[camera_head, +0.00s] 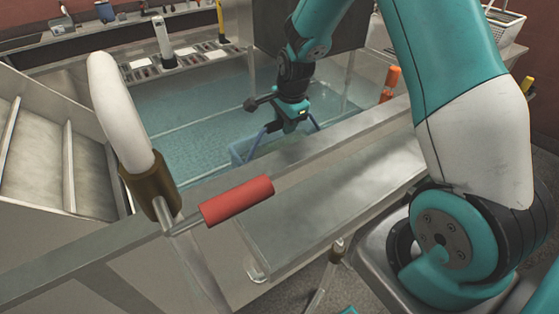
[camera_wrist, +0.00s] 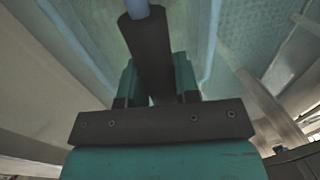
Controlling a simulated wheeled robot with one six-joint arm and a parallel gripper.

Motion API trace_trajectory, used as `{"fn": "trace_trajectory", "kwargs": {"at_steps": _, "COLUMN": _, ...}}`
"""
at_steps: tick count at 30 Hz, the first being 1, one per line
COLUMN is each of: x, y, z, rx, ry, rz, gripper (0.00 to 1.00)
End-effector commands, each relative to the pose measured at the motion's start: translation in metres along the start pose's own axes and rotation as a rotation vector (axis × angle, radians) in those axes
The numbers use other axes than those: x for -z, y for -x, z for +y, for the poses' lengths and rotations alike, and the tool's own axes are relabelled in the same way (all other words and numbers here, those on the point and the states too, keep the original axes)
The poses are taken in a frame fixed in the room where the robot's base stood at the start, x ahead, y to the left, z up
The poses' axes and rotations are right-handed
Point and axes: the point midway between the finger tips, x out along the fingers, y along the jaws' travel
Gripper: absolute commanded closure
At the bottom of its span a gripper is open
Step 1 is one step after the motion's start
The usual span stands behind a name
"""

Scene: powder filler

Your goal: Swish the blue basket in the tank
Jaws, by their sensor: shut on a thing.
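The tank (camera_head: 190,95) is a metal basin of clear bluish water in the middle of the head view. The blue basket (camera_head: 240,152) is in the tank beside its near wall, low and partly hidden by that wall and my arm. Its blue handle (camera_head: 311,119) rises to my gripper (camera_head: 292,122). In the wrist view my gripper (camera_wrist: 156,100) is shut on the dark grip (camera_wrist: 147,45) of the handle. How deep the basket sits in the water is hard to tell.
A white curved spout with a red-handled lever (camera_head: 236,200) stands at the near left. A slatted metal compartment (camera_head: 55,155) lies left of the tank. An orange bottle-like object (camera_head: 389,82) stands at the right. A shelf with tools lines the back.

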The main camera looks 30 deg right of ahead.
Motion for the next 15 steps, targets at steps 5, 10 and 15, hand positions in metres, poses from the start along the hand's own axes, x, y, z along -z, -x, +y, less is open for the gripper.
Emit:
{"fn": "trace_trajectory", "kwargs": {"at_steps": 5, "x": 0.027, "y": 0.003, "z": -0.002, "rx": 0.006, "ry": -0.004, "rz": 0.002, "gripper": 1.00}}
{"fn": "trace_trajectory", "kwargs": {"at_steps": 10, "x": 0.050, "y": 0.004, "z": -0.002, "rx": 0.005, "ry": -0.004, "rz": 0.002, "gripper": 1.00}}
{"fn": "trace_trajectory", "kwargs": {"at_steps": 15, "x": 0.061, "y": 0.004, "z": -0.002, "rx": 0.005, "ry": -0.001, "rz": 0.001, "gripper": 1.00}}
